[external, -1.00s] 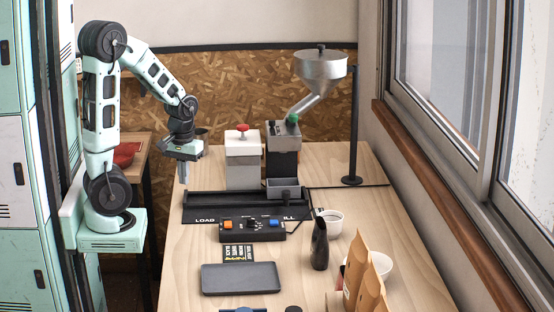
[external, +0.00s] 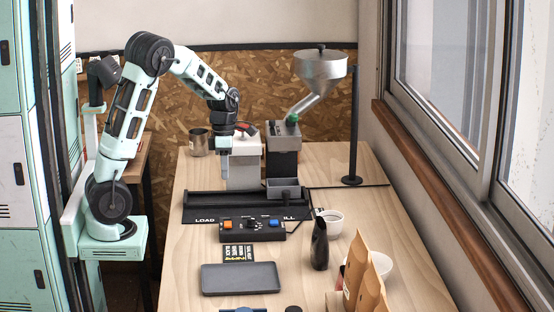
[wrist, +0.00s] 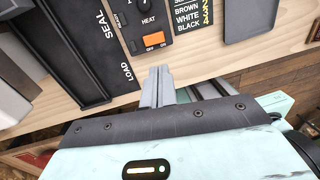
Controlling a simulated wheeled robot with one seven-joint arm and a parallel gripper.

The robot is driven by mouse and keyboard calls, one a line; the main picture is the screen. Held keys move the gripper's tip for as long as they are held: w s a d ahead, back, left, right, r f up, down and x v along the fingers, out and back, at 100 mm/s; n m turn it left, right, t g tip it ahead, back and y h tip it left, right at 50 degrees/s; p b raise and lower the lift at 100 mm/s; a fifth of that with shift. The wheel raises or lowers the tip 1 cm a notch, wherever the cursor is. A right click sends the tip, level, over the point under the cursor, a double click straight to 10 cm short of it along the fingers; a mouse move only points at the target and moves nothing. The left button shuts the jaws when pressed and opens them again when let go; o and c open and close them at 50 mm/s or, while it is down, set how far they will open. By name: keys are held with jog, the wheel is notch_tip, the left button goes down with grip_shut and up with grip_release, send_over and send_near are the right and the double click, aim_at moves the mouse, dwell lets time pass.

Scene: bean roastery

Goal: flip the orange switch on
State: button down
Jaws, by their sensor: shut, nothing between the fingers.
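The orange switch (external: 226,224) sits at the left end of a black control box (external: 252,231) on the table, with a dark knob and a blue switch to its right. In the wrist view the orange switch (wrist: 154,40) lies by the word HEAT, just beyond the fingertips in the picture. I cannot tell which way it is tipped. My gripper (wrist: 160,72) is shut and empty. In the external view my gripper (external: 222,150) is raised beside the grey-and-white block with a red top, behind the control box and apart from the switch.
A black tray marked LOAD (external: 245,207) lies behind the control box. The grey-and-white block (external: 244,166) and a hopper machine (external: 320,65) stand behind it. A dark flat tray (external: 240,278) is in front. A black bottle (external: 319,245) and white cup (external: 332,222) stand right.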

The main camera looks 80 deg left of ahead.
aim_at(228, 224)
jog(key=shift+w, duration=0.15)
jog(key=f, duration=0.4)
jog(key=d+f, duration=0.1)
jog(key=f, duration=0.4)
jog(key=d+f, duration=0.1)
jog(key=f, duration=0.4)
